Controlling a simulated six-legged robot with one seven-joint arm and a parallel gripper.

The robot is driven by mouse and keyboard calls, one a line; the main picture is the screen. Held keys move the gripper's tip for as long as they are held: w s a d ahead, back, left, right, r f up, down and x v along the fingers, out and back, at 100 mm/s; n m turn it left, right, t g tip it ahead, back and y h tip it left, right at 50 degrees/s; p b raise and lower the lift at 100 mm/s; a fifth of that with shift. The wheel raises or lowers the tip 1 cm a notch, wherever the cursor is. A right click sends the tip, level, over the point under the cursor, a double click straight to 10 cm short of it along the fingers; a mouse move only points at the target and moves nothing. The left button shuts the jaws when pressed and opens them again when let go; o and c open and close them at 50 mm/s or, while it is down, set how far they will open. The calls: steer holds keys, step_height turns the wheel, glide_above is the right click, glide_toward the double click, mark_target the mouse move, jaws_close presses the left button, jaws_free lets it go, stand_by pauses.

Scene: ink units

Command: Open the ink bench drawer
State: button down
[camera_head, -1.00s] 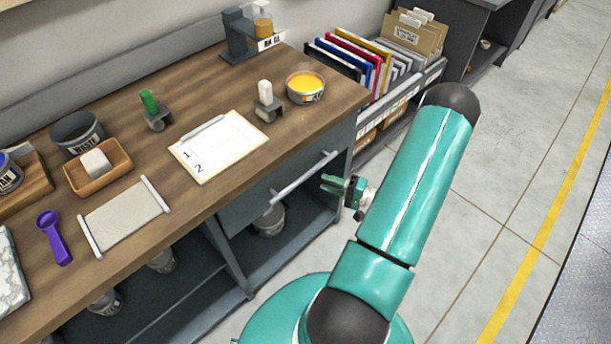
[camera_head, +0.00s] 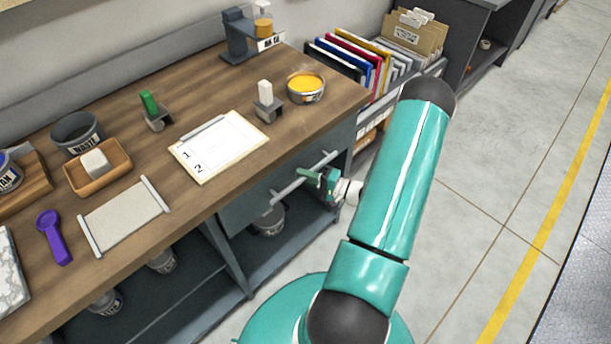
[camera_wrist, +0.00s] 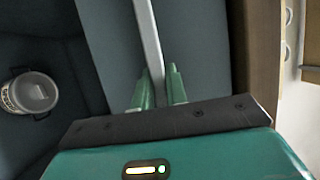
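The ink bench drawer (camera_head: 250,207) is a grey front under the right part of the wooden bench top, and it looks shut. Its long pale bar handle (camera_head: 288,189) runs along the front. My gripper (camera_head: 314,174) is at the handle, toward its right end. In the wrist view the handle bar (camera_wrist: 149,35) passes between the two green fingers of my gripper (camera_wrist: 160,80). The left finger is close beside the bar, and a narrow gap shows at the right finger. The fingers look open around the bar; contact is not clear.
Open shelves below hold tins (camera_head: 268,220). A folder rack (camera_head: 395,80) stands to the right. The floor (camera_head: 480,190) beside the bench is clear.

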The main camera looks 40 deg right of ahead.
steer(key=s, duration=2.4)
steer(key=shift+d, duration=0.35)
steer(key=c, duration=1.4)
jaws_free()
steer(key=v, duration=1.4)
